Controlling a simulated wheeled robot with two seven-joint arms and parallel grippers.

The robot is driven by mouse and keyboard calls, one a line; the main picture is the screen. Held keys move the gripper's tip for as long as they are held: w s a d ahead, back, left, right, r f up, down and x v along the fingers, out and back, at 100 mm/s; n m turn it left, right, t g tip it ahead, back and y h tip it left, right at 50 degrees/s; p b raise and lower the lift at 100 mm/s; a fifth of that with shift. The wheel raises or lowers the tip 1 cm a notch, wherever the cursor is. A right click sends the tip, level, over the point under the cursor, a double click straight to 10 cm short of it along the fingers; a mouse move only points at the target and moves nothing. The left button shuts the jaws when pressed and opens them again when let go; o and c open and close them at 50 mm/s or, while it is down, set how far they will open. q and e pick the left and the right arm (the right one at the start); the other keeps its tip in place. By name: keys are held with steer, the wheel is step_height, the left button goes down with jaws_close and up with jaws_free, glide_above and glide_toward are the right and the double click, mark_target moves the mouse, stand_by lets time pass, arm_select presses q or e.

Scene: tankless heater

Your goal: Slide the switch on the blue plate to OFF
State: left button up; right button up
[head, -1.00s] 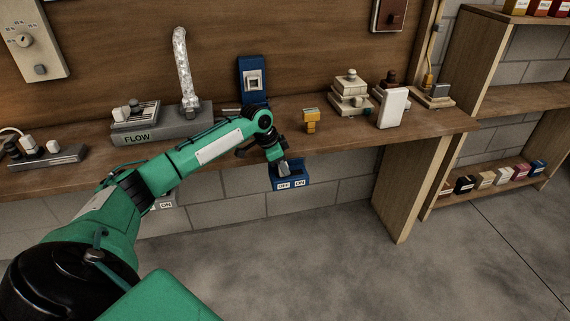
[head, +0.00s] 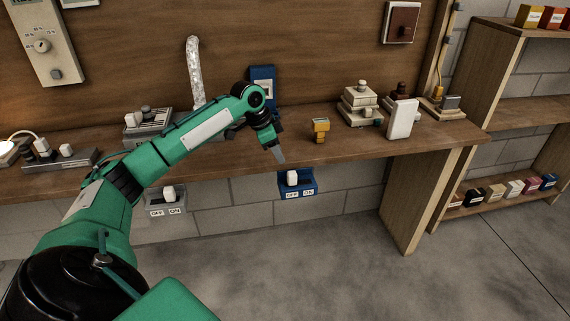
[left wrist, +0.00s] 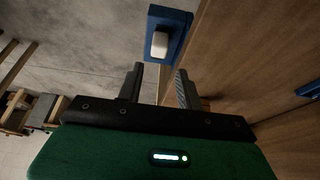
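The blue plate (head: 312,184) is on the front below the bench top, with OFF at left and ON at right on its label. Its white switch knob (head: 292,178) stands at the left end, above OFF. In the left wrist view the blue plate (left wrist: 181,22) and the white knob (left wrist: 160,44) lie just beyond the fingertips. My left gripper (head: 278,155) is above and slightly left of the knob, apart from it. Its two fingers show spread and empty in the left wrist view (left wrist: 159,85). My right gripper is not in view.
A grey OFF/ON plate (head: 160,207) with a white knob is farther left under the bench. On the bench top (head: 235,156) stand a yellow piece (head: 320,129), stacked pale blocks (head: 360,106) and a white box (head: 401,119). The floor (head: 350,270) in front is clear.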

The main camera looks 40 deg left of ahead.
arm_select(q)
steer(key=shift+v, duration=1.7)
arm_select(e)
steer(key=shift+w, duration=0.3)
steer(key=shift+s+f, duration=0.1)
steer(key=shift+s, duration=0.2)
